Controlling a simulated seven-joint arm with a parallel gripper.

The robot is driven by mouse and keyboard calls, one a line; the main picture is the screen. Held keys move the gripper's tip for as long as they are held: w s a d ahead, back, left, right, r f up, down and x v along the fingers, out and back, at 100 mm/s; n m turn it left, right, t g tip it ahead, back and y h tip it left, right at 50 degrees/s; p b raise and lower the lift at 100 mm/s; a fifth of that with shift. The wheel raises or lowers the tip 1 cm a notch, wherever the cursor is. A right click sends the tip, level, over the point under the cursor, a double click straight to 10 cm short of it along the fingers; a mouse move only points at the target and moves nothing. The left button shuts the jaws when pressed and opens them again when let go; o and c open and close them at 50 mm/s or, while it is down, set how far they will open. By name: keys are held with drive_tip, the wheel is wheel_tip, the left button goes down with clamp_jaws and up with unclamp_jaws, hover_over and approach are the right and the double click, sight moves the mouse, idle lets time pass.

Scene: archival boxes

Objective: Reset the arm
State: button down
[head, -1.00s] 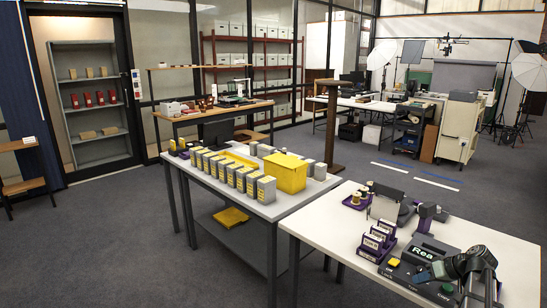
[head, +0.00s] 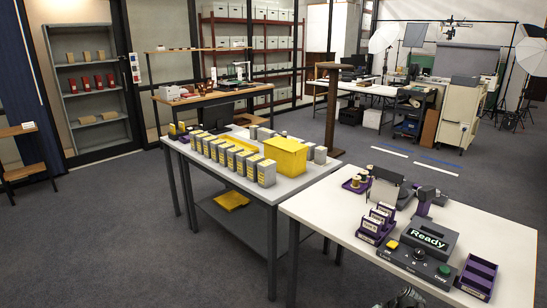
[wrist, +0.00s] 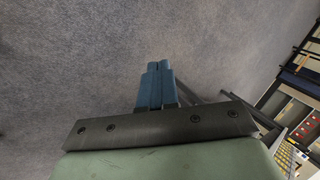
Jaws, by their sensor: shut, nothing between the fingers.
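My gripper (wrist: 158,72) shows in the wrist view. Its two blue fingers are together, shut, with nothing between them. They point out over bare grey carpet (wrist: 70,60). In the head view only a small part of my arm (head: 405,299) shows at the bottom edge, below the front edge of the white table, and the fingers cannot be made out there.
The near white table (head: 335,210) bears a black device reading "Ready" (head: 420,252), a purple tray (head: 478,277) and a purple rack (head: 376,224). The grey table (head: 215,185) behind holds several grey boxes and a yellow box (head: 285,156). Carpet (head: 95,250) at left is clear.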

drive_tip(key=s+a+f+g+h, duration=0.2)
drive_tip(key=s+a+f, duration=0.3)
drive_tip(key=s, duration=0.6)
drive_tip(key=s+a+f+g+h, duration=0.2)
drive_tip(key=s+a+f, duration=0.3)
drive_tip(key=s+f, duration=0.3)
drive_tip(key=s+a+f+n+g+h, duration=0.1)
drive_tip(key=s+a+f+g, duration=0.3)
drive_tip(key=s, duration=1.1)
wheel_tip(320, 180, down, 4)
drive_tip(key=shift+s+a+r+h, duration=0.2)
drive_tip(key=shift+a+r+h, duration=0.05)
drive_tip(key=shift+a+h, duration=0.15)
